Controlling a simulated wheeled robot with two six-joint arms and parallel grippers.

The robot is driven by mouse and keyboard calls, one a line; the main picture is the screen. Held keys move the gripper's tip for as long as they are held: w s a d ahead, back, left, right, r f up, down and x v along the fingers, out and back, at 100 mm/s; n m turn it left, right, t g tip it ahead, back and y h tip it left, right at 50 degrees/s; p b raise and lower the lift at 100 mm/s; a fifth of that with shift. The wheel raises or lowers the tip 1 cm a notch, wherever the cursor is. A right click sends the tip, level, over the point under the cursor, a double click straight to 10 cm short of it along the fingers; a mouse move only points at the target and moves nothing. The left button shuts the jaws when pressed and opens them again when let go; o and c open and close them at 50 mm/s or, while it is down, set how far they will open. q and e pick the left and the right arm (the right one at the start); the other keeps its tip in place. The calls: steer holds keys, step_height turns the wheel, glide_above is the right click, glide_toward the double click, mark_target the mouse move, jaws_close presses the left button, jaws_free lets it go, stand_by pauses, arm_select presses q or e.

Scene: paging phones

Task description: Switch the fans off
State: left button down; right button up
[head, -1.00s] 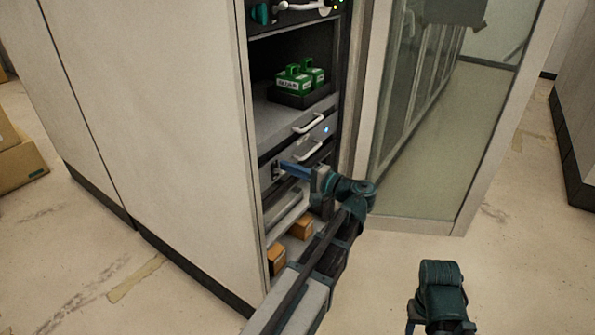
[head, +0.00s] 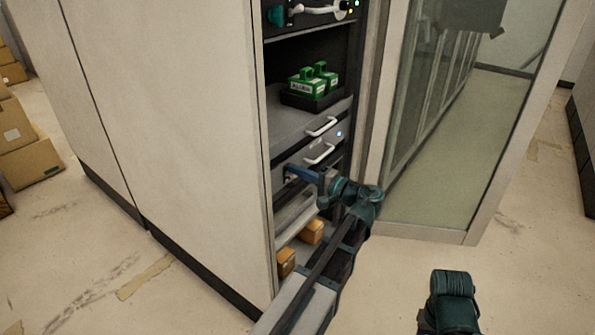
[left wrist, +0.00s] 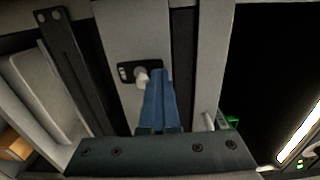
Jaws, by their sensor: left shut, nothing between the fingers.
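A small switch with a pale rounded lever (left wrist: 141,77) sits on a dark plate (left wrist: 126,72) on a grey panel, in the left wrist view. In the head view this grey panel is in the open rack, below two white-handled drawers, and the switch is small beside my fingertips. My left gripper (head: 290,170) is shut and empty. Its blue fingers (left wrist: 158,74) end right beside the lever, on its right in the wrist view; I cannot tell whether they touch it. Of my right arm only a dark link shows at the bottom right; its gripper is out of view.
A tray (head: 312,103) with green-and-white boxes (head: 307,84) stands on the shelf above. White handles (head: 321,126) stick out of the drawers. Small orange boxes (head: 312,231) lie below. An open glass door (head: 450,150) stands to the right. Cardboard boxes (head: 28,160) are far left.

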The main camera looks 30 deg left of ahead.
arm_select(q)
steer(key=shift+f+b, duration=0.4)
steer(key=shift+f, duration=0.1)
steer(key=shift+r+p, duration=0.7)
steer(key=shift+p, duration=0.05)
steer(key=d, duration=0.8)
steer(key=shift+s, duration=0.3)
steer(key=shift+f, duration=0.1)
